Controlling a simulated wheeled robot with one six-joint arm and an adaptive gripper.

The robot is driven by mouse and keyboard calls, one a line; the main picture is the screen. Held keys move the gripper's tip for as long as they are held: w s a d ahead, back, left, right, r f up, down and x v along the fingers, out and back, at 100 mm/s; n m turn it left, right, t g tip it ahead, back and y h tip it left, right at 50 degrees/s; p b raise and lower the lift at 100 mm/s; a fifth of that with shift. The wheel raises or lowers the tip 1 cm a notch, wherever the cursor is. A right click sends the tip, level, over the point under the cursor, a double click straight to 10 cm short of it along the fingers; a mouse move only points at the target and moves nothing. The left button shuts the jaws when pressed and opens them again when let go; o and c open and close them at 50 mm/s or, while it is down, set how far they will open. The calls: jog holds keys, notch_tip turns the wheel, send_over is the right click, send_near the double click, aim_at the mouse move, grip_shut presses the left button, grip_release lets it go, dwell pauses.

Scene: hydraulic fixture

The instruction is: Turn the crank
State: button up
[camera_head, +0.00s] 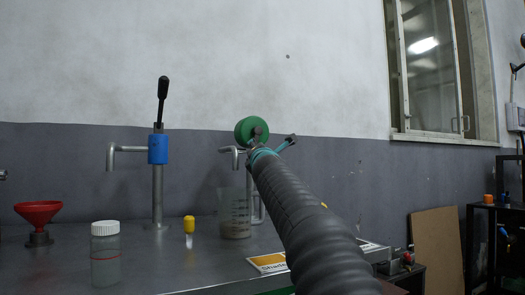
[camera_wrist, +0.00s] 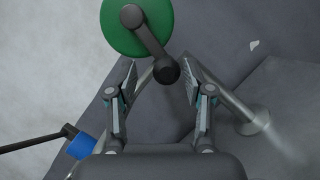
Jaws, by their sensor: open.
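The crank is a green wheel (camera_head: 246,128) with a dark arm, on a metal pipe stand at the back of the bench. In the wrist view the green wheel (camera_wrist: 115,32) is at the top, and its dark crank arm slants down to a round black knob (camera_wrist: 166,71). My gripper (camera_wrist: 160,82) is open. The knob appears between its two fingertips, with a gap on each side; I cannot tell the depth. In the head view my gripper (camera_head: 275,148) is just below and right of the wheel, mostly hidden behind my arm.
A blue-bodied lever valve (camera_head: 158,149) stands left of the crank. On the bench (camera_head: 195,268) are a red funnel (camera_head: 39,211), a white-capped jar (camera_head: 105,245), a yellow-capped vial (camera_head: 189,228) and a clear beaker (camera_head: 235,216) under the crank's spout. A grey wall is behind.

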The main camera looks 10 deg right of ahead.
jog(key=s+a, duration=0.1)
jog(key=s, duration=0.9)
dwell(0.3)
jog(key=shift+a, duration=0.1)
